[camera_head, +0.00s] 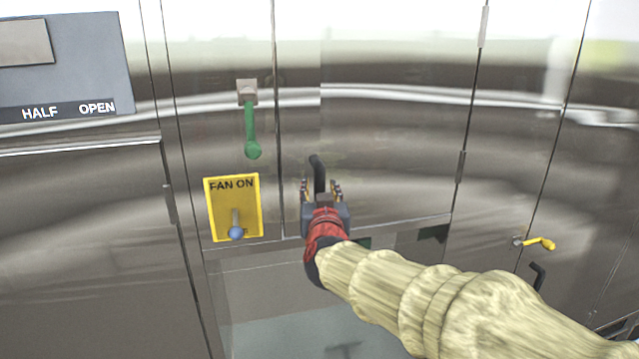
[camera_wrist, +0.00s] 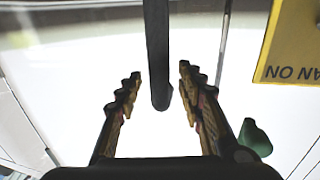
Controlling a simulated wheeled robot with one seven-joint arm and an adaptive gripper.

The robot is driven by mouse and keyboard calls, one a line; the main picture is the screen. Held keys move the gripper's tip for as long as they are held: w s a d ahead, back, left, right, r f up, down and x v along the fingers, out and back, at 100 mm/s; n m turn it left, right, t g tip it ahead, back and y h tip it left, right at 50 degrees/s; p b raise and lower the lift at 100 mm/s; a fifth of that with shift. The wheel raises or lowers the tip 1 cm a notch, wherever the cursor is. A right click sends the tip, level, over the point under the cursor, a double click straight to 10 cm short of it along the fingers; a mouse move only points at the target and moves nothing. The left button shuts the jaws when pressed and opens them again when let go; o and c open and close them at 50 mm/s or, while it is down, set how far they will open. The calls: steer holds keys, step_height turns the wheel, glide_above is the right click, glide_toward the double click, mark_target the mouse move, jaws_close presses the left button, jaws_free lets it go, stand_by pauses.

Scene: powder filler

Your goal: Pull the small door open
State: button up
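The small door (camera_head: 395,150) is a shiny steel panel right of a vertical seam, with hinges along its right edge. It looks shut. Its black bar handle (camera_head: 316,168) stands upright near the left edge. In the wrist view the handle (camera_wrist: 158,50) comes down from the top, its rounded end between my fingers. My gripper (camera_head: 321,186) is open at the handle, and it also shows open in the wrist view (camera_wrist: 160,76). A finger lies on each side of the handle with visible gaps. My wrist hides the door's lower left part in the head view.
A green lever (camera_head: 251,130) and a yellow FAN ON plate (camera_head: 251,187) with a blue-tipped switch (camera_head: 236,231) are close on the left. A yellow handle (camera_head: 540,243) and a black handle (camera_head: 538,275) sit at lower right. A window pane (camera_head: 280,310) lies below.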

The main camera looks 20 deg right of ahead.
steer(key=shift+w+d, duration=0.25)
steer(key=shift+w, duration=0.9)
steer(key=shift+c, duration=0.9)
steer(key=c, duration=0.7)
jaws_close()
